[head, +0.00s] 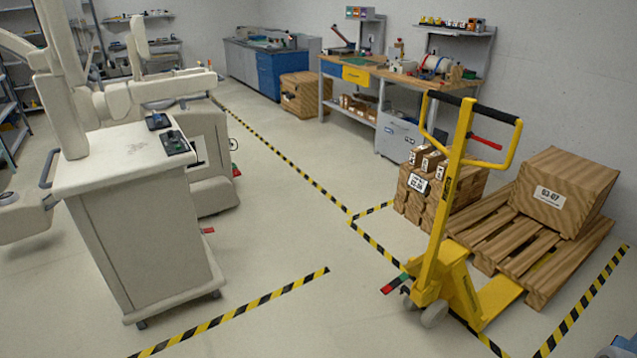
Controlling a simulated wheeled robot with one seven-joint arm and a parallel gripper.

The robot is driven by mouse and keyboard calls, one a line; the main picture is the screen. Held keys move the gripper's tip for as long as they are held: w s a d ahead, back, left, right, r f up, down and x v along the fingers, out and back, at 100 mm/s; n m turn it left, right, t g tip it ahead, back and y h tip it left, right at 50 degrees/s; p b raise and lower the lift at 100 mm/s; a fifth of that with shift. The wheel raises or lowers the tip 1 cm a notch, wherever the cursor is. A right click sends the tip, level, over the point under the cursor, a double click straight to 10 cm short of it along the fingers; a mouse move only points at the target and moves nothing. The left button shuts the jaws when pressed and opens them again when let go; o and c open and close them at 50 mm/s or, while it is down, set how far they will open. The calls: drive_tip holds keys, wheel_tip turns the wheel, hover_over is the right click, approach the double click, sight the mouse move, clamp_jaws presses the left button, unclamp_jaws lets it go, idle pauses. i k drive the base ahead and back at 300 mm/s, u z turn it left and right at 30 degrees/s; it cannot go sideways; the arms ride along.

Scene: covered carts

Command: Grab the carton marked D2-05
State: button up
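A large brown carton (563,190) sits on the wooden pallet at the right, and its white label seems to read 03-07 or G3-07. A stack of smaller brown cartons (440,187) stands on the floor left of the pallet. The label on its front is too small to read. I cannot make out the marking D2-05 on any carton. Another brown box (302,97) stands by the far bench, with no readable label. My gripper is not in view.
A yellow pallet jack (447,230) stands in front of the wooden pallet (541,262) and partly hides the stack. A pale wheeled cabinet (140,215) and other pale equipment fill the left. A workbench (400,76) lines the back wall. The floor between is clear, with yellow-black tape.

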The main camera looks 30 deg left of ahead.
sight(430, 162)
drive_tip(key=u, duration=1.1)
drive_tip(key=i, duration=2.75)
drive_tip(key=z, duration=0.6)
drive_tip(key=i, duration=0.35)
drive_tip(key=z, duration=0.3)
